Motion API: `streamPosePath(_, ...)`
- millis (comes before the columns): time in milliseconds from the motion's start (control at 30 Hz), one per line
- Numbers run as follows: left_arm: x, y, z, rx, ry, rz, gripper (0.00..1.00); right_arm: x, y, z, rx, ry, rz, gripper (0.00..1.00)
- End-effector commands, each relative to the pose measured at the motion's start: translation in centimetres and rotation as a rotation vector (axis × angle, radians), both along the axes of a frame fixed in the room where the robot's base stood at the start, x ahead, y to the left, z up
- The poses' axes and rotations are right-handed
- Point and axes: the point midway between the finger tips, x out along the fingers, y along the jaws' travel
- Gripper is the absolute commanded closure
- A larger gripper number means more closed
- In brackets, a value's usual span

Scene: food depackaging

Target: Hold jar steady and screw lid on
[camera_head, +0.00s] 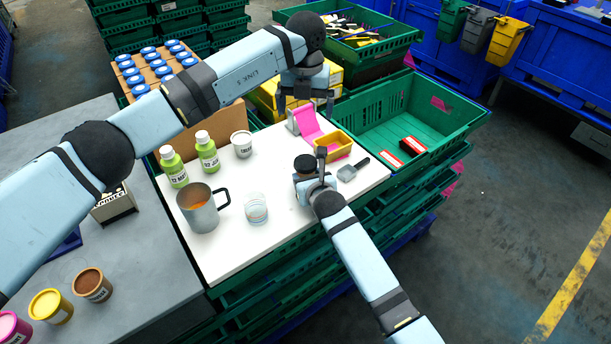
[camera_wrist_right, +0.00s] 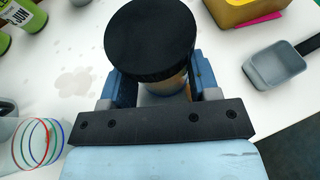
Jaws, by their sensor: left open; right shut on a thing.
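A jar with a wide black lid (camera_head: 304,162) on top stands at the right part of the white board. In the right wrist view the lid (camera_wrist_right: 150,38) covers most of the jar, and a strip of the jar body (camera_wrist_right: 170,86) shows beneath it. How tightly the lid sits cannot be told. My right gripper (camera_head: 311,174) is shut on the jar body, one finger on each side below the lid. My left gripper (camera_head: 306,108) is open and empty, pointing down, higher in the picture than the jar and apart from it.
Near the jar are a grey scoop (camera_head: 348,173), a yellow container (camera_head: 334,146) and a pink item (camera_head: 309,123). A glass (camera_head: 256,209), a metal jug (camera_head: 200,210), green bottles (camera_head: 173,168) and a white tub (camera_head: 242,145) stand left. A green crate (camera_head: 440,140) lies right.

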Motion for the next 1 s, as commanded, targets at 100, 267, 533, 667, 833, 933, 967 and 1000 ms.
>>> streamPosePath(100,0.0,0.0,0.5,0.001,0.0,0.0,0.0,0.0,0.0,0.0,0.0,0.0,0.0,1.0)
streamPosePath(267,0.0,0.0,0.6,0.001,0.001,0.0,0.0,0.0,0.0,0.0,0.0,0.0,0.0,1.0)
streamPosePath(533,0.0,0.0,0.6,0.0,0.0,0.0,0.0,0.0,0.0,0.0,0.0,0.0,0.0,0.14)
streamPosePath(667,0.0,0.0,0.6,0.0,0.0,0.0,0.0,0.0,0.0,0.0,0.0,0.0,0.0,0.14)
streamPosePath(833,0.0,0.0,0.6,0.0,0.0,0.0,0.0,-0.3,-0.1,0.1,0.0,0.0,0.0,0.14)
streamPosePath(933,0.0,0.0,0.6,0.0,0.0,0.0,0.0,-1.2,-0.5,0.5,-0.004,-0.002,0.001,0.14)
streamPosePath(967,0.0,0.0,0.6,0.0,0.0,0.0,0.0,-1.6,-0.7,0.7,-0.004,-0.002,0.001,0.14)
streamPosePath(1000,0.0,0.0,0.6,0.0,0.0,0.0,0.0,-2.3,-0.9,1.0,-0.003,-0.002,0.0,0.14)
